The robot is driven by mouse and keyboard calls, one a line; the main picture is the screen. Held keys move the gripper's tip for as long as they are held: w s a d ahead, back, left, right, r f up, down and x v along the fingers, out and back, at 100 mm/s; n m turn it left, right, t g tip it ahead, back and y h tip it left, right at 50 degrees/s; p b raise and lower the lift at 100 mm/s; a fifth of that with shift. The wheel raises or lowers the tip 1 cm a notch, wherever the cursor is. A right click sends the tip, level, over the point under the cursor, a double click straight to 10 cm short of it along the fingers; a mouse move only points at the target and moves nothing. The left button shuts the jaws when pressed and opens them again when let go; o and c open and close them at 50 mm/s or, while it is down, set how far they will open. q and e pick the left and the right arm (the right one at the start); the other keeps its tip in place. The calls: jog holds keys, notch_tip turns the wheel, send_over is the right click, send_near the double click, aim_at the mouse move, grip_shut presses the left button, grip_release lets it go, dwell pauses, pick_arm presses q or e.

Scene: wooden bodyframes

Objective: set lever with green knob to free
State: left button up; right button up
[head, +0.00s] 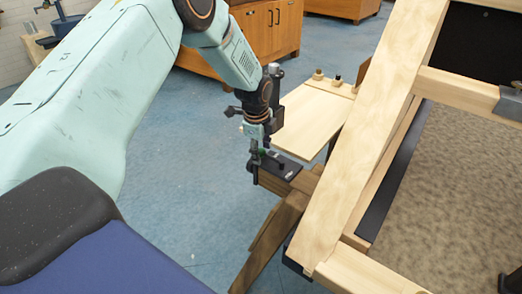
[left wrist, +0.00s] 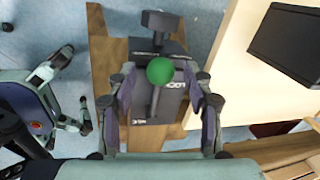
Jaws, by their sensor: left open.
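The lever's round green knob (left wrist: 160,70) shows in the left wrist view, between the two fingers of my left gripper (left wrist: 162,92). The fingers stand apart on either side of it, with gaps, and do not touch it. The lever sits on a dark box (left wrist: 142,106) with small white labels too small to read. In the head view my left gripper (head: 261,165) points down at the dark lever plate (head: 285,172) on a wooden beam end. The knob is mostly hidden there.
A pale wooden board (head: 310,118) with small knobs lies just behind the lever. A large slanted wooden frame (head: 370,130) stands close on the right. Wooden cabinets (head: 270,25) stand at the back. Blue floor (head: 185,165) is open on the left.

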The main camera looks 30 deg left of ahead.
pick_arm(q)
grip_shut()
dwell(0.4)
